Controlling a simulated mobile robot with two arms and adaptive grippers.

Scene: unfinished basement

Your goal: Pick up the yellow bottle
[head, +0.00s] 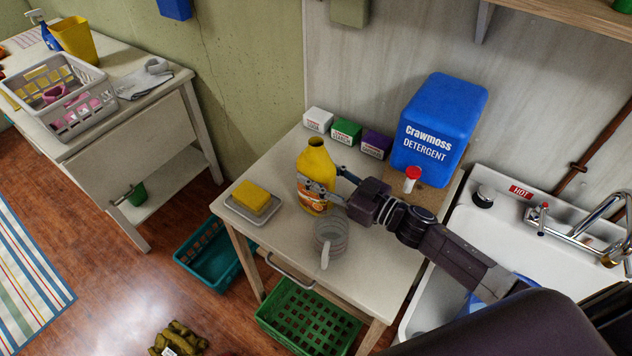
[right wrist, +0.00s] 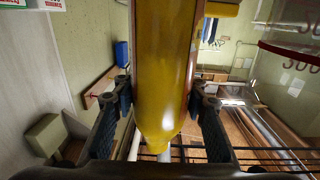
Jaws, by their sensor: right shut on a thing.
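The yellow bottle (head: 316,160) stands upright at the middle of the small white table (head: 285,255), with an orange label low on its front and an open dark mouth. My right gripper (head: 327,184) reaches in from the right and is shut on the bottle's upper body. In the right wrist view the yellow bottle (right wrist: 162,60) fills the space between the two fingers of the right gripper (right wrist: 162,92), one on each side. I cannot tell whether its base touches the table. My left gripper is not in view.
A clear measuring jug (head: 331,238) stands just in front of the bottle. A yellow sponge (head: 250,197) lies on a dish to the left. A sink (head: 470,240) is at the right.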

